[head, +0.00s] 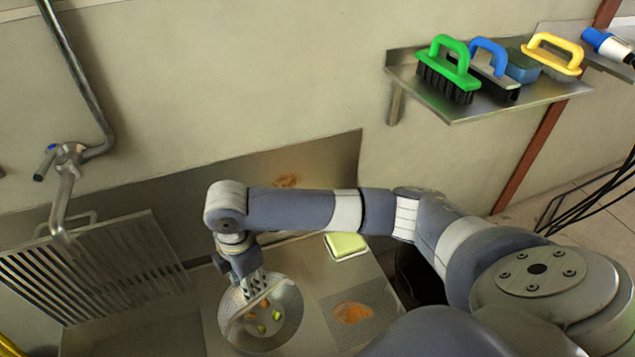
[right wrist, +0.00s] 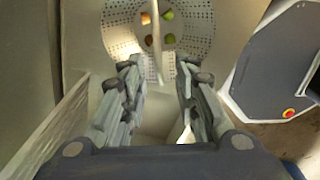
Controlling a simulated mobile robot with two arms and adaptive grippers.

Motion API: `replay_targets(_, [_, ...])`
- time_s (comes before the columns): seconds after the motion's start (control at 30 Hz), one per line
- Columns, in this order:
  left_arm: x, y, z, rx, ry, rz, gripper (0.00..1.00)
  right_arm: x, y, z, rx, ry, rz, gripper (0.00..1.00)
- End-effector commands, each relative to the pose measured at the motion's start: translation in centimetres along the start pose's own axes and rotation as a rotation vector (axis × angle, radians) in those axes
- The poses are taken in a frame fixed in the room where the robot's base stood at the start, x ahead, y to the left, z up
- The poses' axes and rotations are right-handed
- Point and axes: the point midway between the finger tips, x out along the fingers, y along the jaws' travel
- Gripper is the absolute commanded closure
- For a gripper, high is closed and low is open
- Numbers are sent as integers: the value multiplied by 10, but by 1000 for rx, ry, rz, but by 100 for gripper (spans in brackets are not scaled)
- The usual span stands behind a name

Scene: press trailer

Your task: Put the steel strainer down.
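The steel strainer (head: 287,325) is a round perforated bowl with orange and green scraps in it, at the bottom middle of the head view. A thin bar-like handle crosses it. The strainer also shows at the top of the right wrist view (right wrist: 201,38), with the bar upright in the picture. My right gripper (head: 257,284) points down at the strainer's far left side. In the right wrist view its fingers (right wrist: 161,68) are spread apart, with the bar's end between or just beyond the tips. I cannot tell how the strainer is supported. My left gripper is out of view.
A slatted steel rack (head: 95,268) leans at the left under a tap (head: 66,165). A yellow-green sponge (head: 345,245) and a mesh patch with brown residue (head: 352,313) lie on the steel counter. A wall shelf (head: 470,112) holds several brushes, clear of my arm.

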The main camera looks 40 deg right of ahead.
Motion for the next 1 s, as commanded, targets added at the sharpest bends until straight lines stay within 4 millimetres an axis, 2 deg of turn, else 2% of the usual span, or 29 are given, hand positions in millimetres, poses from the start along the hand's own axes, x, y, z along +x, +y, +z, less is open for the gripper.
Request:
replay_targets(0.2, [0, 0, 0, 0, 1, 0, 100, 21, -38, -58, 148, 171, 50, 72])
replay_targets(0.3, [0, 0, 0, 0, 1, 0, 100, 23, -52, -73, 280, 250, 82, 72])
replay_targets(0.43, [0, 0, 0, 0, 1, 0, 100, 25, -69, -78, 491, 332, 113, 72])
replay_targets(0.57, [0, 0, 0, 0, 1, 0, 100, 28, -88, -61, 738, 372, 141, 72])
replay_targets(0.67, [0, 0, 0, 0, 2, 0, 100, 33, -107, -36, 945, 369, 165, 72])
replay_targets(0.8, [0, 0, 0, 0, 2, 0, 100, 39, -140, 9, 1210, 312, 204, 72])
replay_targets(0.9, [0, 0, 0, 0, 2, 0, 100, 41, -163, 38, 1349, 259, 233, 72])
replay_targets(1.0, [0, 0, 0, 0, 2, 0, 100, 42, -179, 58, 1435, 216, 255, 72])
